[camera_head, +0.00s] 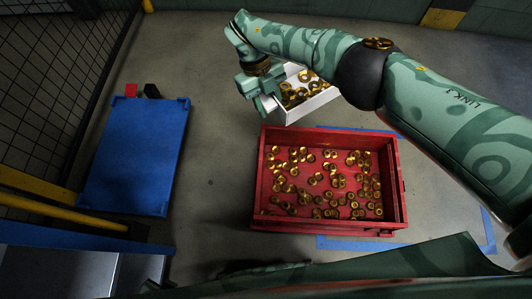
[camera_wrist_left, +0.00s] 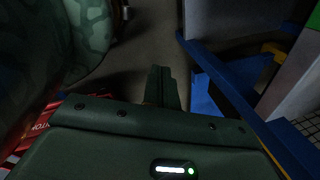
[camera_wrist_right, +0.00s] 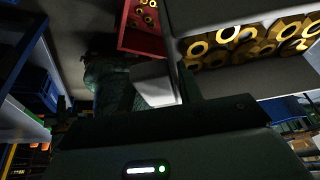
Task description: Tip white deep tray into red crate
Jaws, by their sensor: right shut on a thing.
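The white deep tray (camera_head: 312,106) is held just behind the red crate's back left side, with brass rings inside it. My right gripper (camera_head: 267,102) is shut on the tray's left side. The tray also shows in the right wrist view (camera_wrist_right: 275,83), with its rings close to the camera. I cannot tell how far it is tilted. The red crate (camera_head: 330,228) stands on the floor with many brass rings spread over its bottom. It shows in part in the right wrist view (camera_wrist_right: 143,42). My left gripper (camera_wrist_left: 162,85) is empty, its fingers together.
A blue platform (camera_head: 135,160) stands at the left, with small red and black items at its far edge. Blue tape (camera_head: 340,243) marks the floor around the crate. Floor between platform and crate is clear.

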